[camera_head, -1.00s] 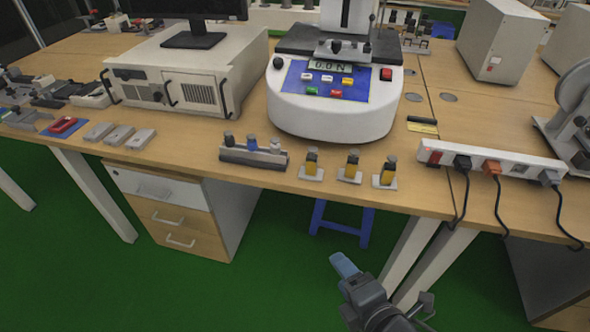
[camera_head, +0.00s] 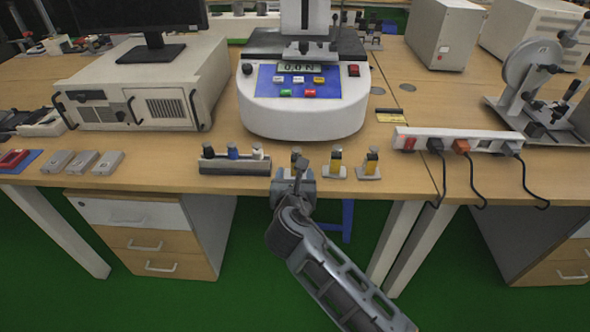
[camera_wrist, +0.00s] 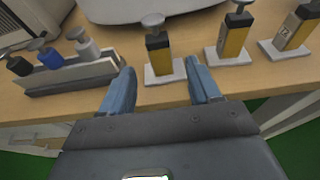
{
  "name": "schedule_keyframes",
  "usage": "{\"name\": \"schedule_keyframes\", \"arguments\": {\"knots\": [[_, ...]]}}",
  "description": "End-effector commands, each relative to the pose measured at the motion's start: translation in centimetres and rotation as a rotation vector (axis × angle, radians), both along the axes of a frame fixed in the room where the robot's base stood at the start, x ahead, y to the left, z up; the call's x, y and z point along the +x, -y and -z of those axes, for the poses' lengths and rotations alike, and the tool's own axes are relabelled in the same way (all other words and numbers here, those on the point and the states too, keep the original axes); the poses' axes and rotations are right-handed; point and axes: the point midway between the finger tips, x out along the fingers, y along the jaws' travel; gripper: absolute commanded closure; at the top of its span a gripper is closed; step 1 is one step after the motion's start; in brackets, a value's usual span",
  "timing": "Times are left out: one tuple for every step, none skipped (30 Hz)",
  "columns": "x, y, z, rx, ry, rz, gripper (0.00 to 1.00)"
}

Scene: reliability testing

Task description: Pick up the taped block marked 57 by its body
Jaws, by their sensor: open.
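Three taped blocks, dark with yellow tape and metal knobs, stand upright on pale bases near the table's front edge. In the wrist view they are the left block (camera_wrist: 158,57), middle block (camera_wrist: 233,40) and right block (camera_wrist: 293,31). The right one bears a mark that looks like 72; I cannot read a 57 on any. My gripper (camera_wrist: 160,68) is open and empty, its blue fingers either side of the left block's base in the picture, apparently short of the block. In the head view my gripper (camera_head: 292,178) partly hides the left block; the middle (camera_head: 336,160) and right (camera_head: 371,161) show clear.
A grey rack (camera_head: 234,167) with black, blue and white-topped pieces sits just left of the blocks. A white test machine (camera_head: 303,112) stands behind. A power strip (camera_head: 456,143) with cables lies to the right. Small grey blocks (camera_head: 82,162) lie far left.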

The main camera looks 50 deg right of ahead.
Motion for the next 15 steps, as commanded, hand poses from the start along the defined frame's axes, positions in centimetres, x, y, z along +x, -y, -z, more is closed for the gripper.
{"name": "schedule_keyframes", "arguments": {"knots": [[0.3, 0.5, 0.2, 0.0, 0.0, 0.003, 0.38], [0.5, 0.9, 0.3, 0.0, 0.0, 0.003, 0.38], [0.9, 1.3, 0.5, 0.0, 0.0, 0.002, 0.38], [1.2, 1.7, 0.6, 0.0, 0.002, 0.002, 0.38], [1.4, 2.1, 0.8, 0.001, 0.001, 0.003, 0.38], [1.7, 2.4, 1.0, 0.001, 0.001, 0.002, 0.38], [2.0, 2.7, 1.1, 0.002, 0.002, 0.001, 0.38], [2.2, 3.0, 1.2, 0.001, 0.002, 0.001, 0.38], [2.4, 3.2, 1.3, 0.002, 0.001, 0.002, 0.38], [2.5, 3.4, 1.4, 0.003, 0.002, 0.001, 0.38], [2.6, 3.5, 1.4, 0.003, 0.002, 0.001, 0.38], [2.7, 3.6, 1.5, 0.002, 0.001, 0.001, 0.38], [2.7, 3.6, 1.5, 0.002, 0.001, 0.0, 0.38], [2.7, 3.6, 1.5, 0.002, 0.001, 0.0, 0.38], [2.7, 3.6, 1.5, 0.002, 0.001, 0.0, 0.38]]}}
